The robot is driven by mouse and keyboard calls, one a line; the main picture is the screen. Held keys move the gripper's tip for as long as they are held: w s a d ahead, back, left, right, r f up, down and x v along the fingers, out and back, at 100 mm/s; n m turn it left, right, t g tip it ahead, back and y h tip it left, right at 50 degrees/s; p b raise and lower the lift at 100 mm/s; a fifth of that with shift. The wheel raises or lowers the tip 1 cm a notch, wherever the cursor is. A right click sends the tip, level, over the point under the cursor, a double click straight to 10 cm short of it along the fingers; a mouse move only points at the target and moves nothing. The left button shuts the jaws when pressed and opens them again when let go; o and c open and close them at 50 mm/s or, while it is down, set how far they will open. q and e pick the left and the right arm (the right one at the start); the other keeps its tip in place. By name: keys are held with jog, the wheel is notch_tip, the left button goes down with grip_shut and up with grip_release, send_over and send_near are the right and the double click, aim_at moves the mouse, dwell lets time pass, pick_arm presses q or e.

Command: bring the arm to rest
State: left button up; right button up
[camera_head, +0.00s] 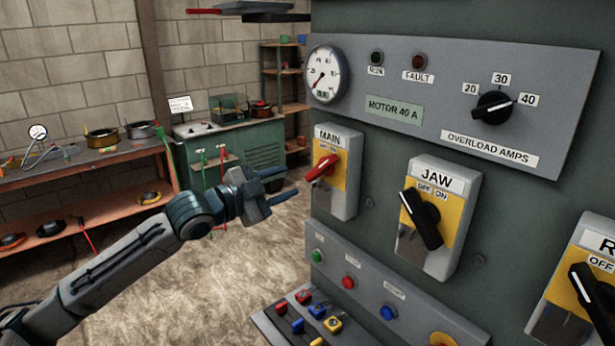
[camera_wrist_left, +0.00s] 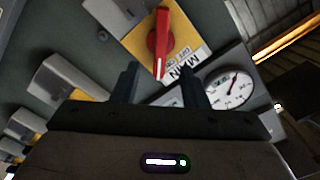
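My left arm comes in from the left in the head view. Its gripper (camera_head: 278,188) is open and empty, in the air a little left of the MAIN switch box (camera_head: 350,188). The red MAIN handle (camera_head: 321,167) is apart from the fingers. In the left wrist view, the two fingers (camera_wrist_left: 157,88) stand spread with the red handle (camera_wrist_left: 159,42) showing beyond them. The JAW switch (camera_head: 421,218) has a black handle, tilted on its yellow plate. My right gripper is in neither view.
The grey-green cabinet fills the right, with a gauge (camera_head: 327,75), an overload dial (camera_head: 494,107) and a sloped button panel (camera_head: 385,290). A workbench (camera_head: 90,172) with coils stands at the left. A green cabinet (camera_head: 232,145) stands behind. The floor between is free.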

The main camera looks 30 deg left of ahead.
pick_arm(q)
jog(key=s+d+f+n+g+y, duration=0.1)
jog(key=s+d+f+n+g, duration=0.15)
jog(key=f, duration=0.55)
jog(key=s+d+f+n+g+y, duration=0.15)
jog(key=s+f, duration=0.25)
jog(key=f, duration=0.4)
jog(key=s+d+f+n+g+y, duration=0.1)
jog(key=s+f+n+y, duration=0.15)
jog(key=f, duration=0.65)
jog(key=s+d+f+n+g+y, duration=0.1)
jog(key=s+f+n+g, duration=0.15)
jog(key=s+f, duration=0.4)
jog(key=s+d+f+n+g+y, duration=0.1)
jog(key=s+d+f+n+g, duration=0.15)
jog(key=s, duration=0.75)
jog(key=s+d+f+n+g+y, duration=0.1)
jog(key=s+f+g, duration=0.2)
jog(key=s+f, duration=0.35)
jog(key=a+f+g, duration=0.1)
jog(key=a+f, duration=0.2)
jog(key=f, duration=2.5)
jog(key=s+a+f+g, duration=0.1)
jog(key=s+f, duration=1.8)
jog(key=shift+a+f+n, duration=0.3)
jog(key=shift+n, duration=0.05)
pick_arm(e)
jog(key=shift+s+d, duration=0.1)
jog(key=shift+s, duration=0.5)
